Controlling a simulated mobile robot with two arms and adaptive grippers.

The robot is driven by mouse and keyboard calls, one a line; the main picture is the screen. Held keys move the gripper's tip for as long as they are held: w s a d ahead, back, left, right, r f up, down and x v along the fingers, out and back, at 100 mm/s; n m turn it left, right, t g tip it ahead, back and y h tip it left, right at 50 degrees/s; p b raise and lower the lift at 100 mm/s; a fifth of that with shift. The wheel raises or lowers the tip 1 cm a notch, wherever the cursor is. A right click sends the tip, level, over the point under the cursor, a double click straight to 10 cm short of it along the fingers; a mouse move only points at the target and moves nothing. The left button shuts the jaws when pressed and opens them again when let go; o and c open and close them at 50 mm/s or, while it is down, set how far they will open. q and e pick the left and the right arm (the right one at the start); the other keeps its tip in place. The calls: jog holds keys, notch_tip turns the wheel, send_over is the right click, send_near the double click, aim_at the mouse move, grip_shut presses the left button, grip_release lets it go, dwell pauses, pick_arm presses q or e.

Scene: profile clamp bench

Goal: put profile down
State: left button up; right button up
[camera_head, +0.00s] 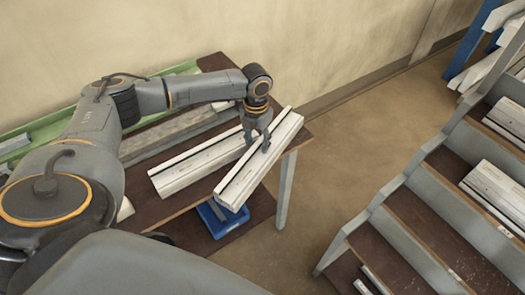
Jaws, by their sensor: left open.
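A white profile (262,161) with a dark groove lies slanted at the right end of the brown table (181,206), its near end reaching past the table's front edge. My left gripper (257,143) points down at its middle with its fingers open. I cannot tell whether the fingers touch it. Another white profile (190,166) lies to its left on the table, and their far parts are close together. My right gripper is not in view.
A blue box (222,219) stands below the table's front edge. A stepped rack (418,215) with more profiles (492,186) stands at the right. Bare floor (345,150) lies between. A green rail (75,110) runs along the wall side.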

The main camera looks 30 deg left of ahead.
pick_arm(q)
grip_shut()
dwell(0.3)
jog(key=shift+r, duration=0.15)
jog(key=shift+r, duration=0.25)
notch_tip(320, 180, up, 2)
jog(key=shift+w+b, duration=0.1)
jog(key=shift+b, duration=0.65)
jog(key=s+d+r+b, duration=0.2)
jog(key=s+d+r, duration=0.7)
jog(key=s+r, duration=0.1)
jog(key=shift+s, duration=0.4)
